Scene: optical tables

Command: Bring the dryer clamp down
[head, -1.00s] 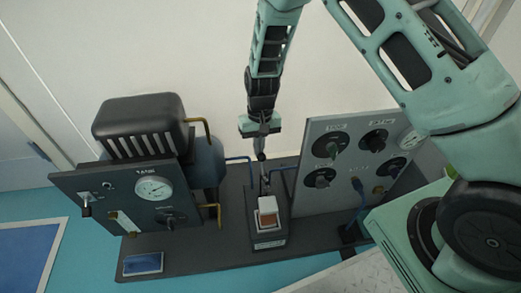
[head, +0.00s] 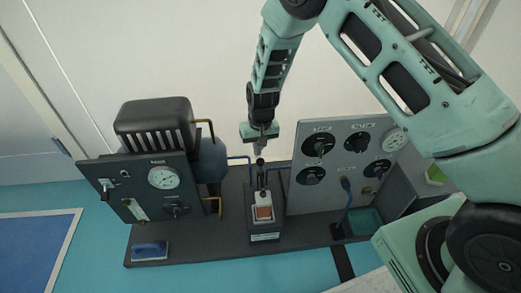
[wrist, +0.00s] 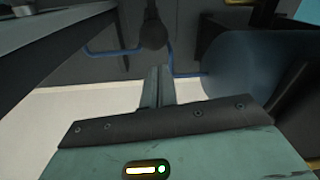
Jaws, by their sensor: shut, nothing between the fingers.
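The dryer (head: 265,237) is a small dark block in the middle of the rig, with a white and orange-brown piece (head: 264,212) on its top. Its clamp has an upright dark lever ending in a round black knob (head: 260,162). My gripper (head: 259,151) points down just above the knob, its fingers shut and empty. In the wrist view, the shut fingertips (wrist: 157,72) point at the dark knob (wrist: 153,36). I cannot tell whether they touch it.
A dark panel with a gauge (head: 164,177) and a black ribbed box (head: 153,125) stand left. A grey panel with several knobs (head: 335,165) stands right, close to the gripper. Blue pipes (head: 238,158) run beside the lever. A blue tray (head: 150,250) lies front left.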

